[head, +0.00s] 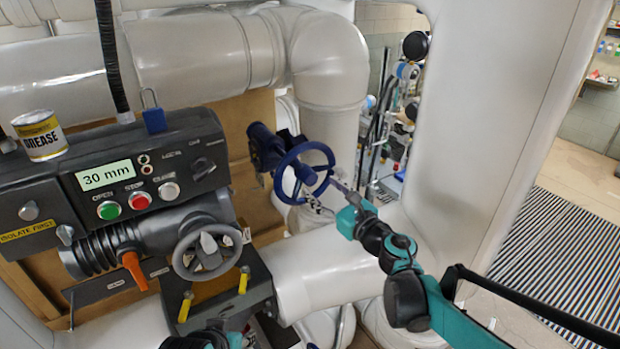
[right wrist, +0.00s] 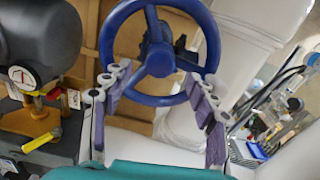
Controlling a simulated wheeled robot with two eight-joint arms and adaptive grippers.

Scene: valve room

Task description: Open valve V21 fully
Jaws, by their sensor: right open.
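A blue handwheel (head: 306,150) stands on a dark blue valve body (head: 263,146) in front of the white pipes. It fills the top of the right wrist view (right wrist: 160,98), with its spokes and hub showing. My right gripper (head: 322,196) is at the wheel's lower right in the head view. In the right wrist view its two fingers (right wrist: 160,88) are spread open, one on each side of the wheel's lower part. I cannot tell whether they touch the rim. No readable V21 tag shows.
A dark actuator box (head: 150,165) on the left has a "30 mm" display, buttons, an orange lever (head: 135,270) and a grey handwheel (head: 207,250). A grease can (head: 40,135) stands on it. A large white column (head: 480,110) and a white pipe (head: 330,265) flank my right arm.

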